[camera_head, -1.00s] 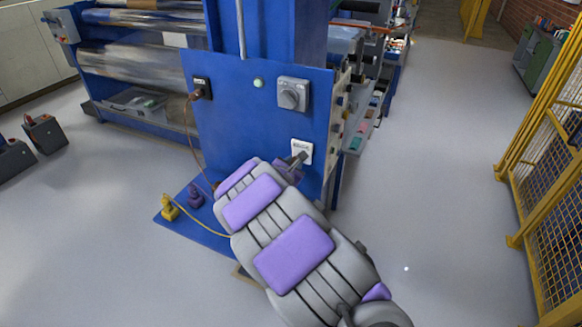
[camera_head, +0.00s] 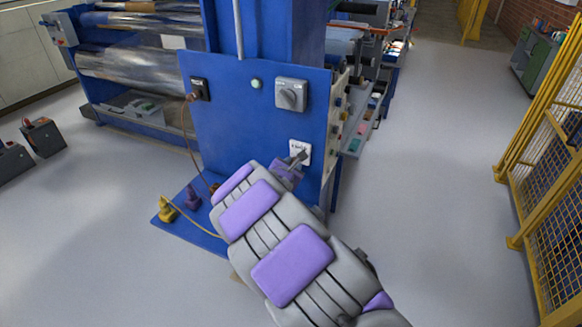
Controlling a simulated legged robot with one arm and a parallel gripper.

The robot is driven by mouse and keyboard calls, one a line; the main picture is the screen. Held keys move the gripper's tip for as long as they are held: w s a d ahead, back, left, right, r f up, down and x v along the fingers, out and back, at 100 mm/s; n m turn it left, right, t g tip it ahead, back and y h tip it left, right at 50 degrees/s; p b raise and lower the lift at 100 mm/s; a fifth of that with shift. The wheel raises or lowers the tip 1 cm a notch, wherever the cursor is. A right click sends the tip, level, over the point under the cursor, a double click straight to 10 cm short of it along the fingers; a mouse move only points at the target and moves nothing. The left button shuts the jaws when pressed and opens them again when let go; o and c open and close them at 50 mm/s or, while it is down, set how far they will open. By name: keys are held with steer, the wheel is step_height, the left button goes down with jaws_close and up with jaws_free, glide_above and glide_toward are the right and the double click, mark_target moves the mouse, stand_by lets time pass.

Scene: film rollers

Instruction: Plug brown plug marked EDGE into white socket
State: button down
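The white socket (camera_head: 300,148) is on the front of the blue panel, low on its right side, with small dark lettering I cannot read. My gripper (camera_head: 299,158) is at its lower part, its grey fingertips overlapping the socket in the view. I cannot tell whether they touch it, whether they are open, or whether they hold anything. A brown plug (camera_head: 194,96) is at the black socket (camera_head: 201,86) on the panel's upper left, and a brown cord hangs from it. The marking EDGE is not readable. The cord's lower end runs to a brown piece (camera_head: 214,188) partly hidden by my arm.
A yellow plug (camera_head: 167,209) with a yellow cord and a purple plug (camera_head: 192,198) stand on the blue base plate (camera_head: 190,232). A grey rotary switch (camera_head: 291,94) and a pale green button (camera_head: 256,84) are above the white socket. The floor at right is clear up to the yellow fence (camera_head: 545,190).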

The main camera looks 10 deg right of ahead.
steer(key=shift+w+d, duration=0.3)
steer(key=shift+w, duration=0.15)
steer(key=c, duration=0.8)
jaws_free()
steer(key=shift+o, duration=0.2)
